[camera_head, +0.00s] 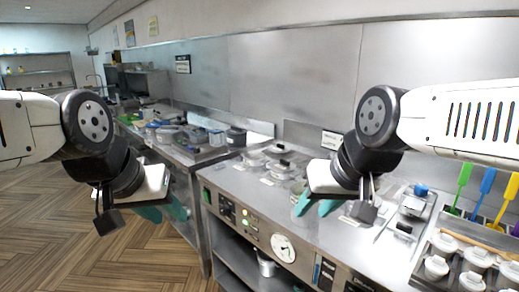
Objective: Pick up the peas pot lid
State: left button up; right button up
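Small white lidded containers (437,267) fill a rack at the lower right. Green, blue and yellow spatulas (487,181) stand behind it. A dial (284,247) is on the range's front. Another counter with containers (170,134) lies at the back left. Wooden floor (60,225) is clear at left.

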aim_at(280, 148)
jog(key=i+j, duration=0.25)
jog(key=j, duration=0.15)
jog(key=i+j+z, duration=0.1)
jog(key=i+j, duration=0.4)
jog(key=j, duration=0.25)
jog(key=i+j, duration=0.25)
jog(key=j, duration=0.15)
jog(key=i+j+z, duration=0.1)
jog(key=i+j, duration=0.15)
jog(key=j, duration=0.15)
jog(key=i+j, duration=0.2)
jog(key=i, duration=0.3)
jog(key=i+j+z, duration=0.1)
jog(key=i+j, duration=0.15)
jog(key=i, duration=0.25)
jog(key=i+l, duration=0.1)
jog(key=i, duration=0.15)
